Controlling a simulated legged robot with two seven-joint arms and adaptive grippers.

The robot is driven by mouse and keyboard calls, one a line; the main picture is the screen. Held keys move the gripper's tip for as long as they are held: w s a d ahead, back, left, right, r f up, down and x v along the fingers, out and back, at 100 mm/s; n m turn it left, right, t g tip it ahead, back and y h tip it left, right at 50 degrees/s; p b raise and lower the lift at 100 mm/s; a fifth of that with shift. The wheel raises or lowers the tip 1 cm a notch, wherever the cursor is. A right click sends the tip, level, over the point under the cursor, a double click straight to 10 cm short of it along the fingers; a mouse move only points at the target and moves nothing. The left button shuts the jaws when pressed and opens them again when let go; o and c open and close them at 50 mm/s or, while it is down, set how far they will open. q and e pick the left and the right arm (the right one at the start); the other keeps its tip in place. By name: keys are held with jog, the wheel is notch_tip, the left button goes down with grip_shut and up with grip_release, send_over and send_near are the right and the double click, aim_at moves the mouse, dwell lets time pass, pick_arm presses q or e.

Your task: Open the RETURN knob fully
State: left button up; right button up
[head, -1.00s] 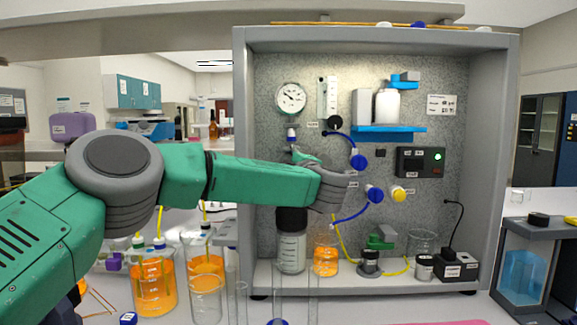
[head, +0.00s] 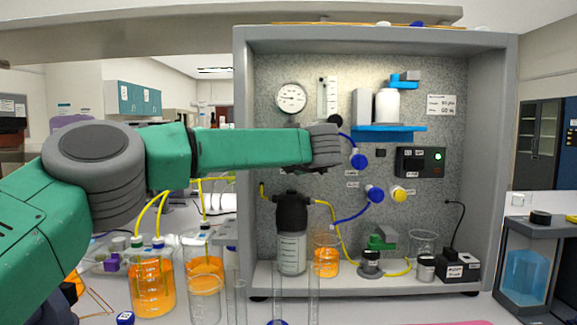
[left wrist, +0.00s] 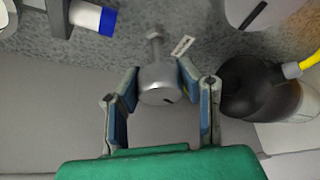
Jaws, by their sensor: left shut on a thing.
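In the left wrist view my left gripper (left wrist: 158,82) has its two fingers on either side of a round grey knob (left wrist: 158,88) on a stem and is shut on it. The knob has a dark mark on its face. A small label (left wrist: 182,46) is beside the stem, too small to read, so I cannot tell whether this is RETURN. In the head view my left arm reaches across the speckled panel (head: 430,110), and its wrist hides the gripper and the held knob. My right gripper is not in view.
A black-topped bottle (head: 291,245) stands below my arm, with a yellow tube. A gauge (head: 292,97) and flow meter (head: 327,97) are above. Blue (head: 375,194) and yellow (head: 399,193) fittings sit to the right. Beakers (head: 152,287) crowd the front left.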

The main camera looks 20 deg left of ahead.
pick_arm(q)
jog(key=n+h+b, duration=0.1)
jog(key=f+n+h+b, duration=0.1)
jog(key=n, duration=0.1)
jog(key=shift+n+h+b, duration=0.5)
jog(key=shift+n+h, duration=0.1)
jog(key=shift+n, duration=0.3)
jog(key=shift+r+n+h+b, duration=0.15)
jog(key=shift+n+h+b, duration=0.25)
jog(key=shift+n, duration=0.1)
jog(key=shift+r, duration=0.35)
jog(key=o, duration=1.2)
jog(key=shift+o, duration=0.2)
jog(key=shift+d, duration=0.1)
jog(key=v, duration=1.1)
jog(key=shift+s, duration=0.4)
jog(key=shift+d+r, duration=0.15)
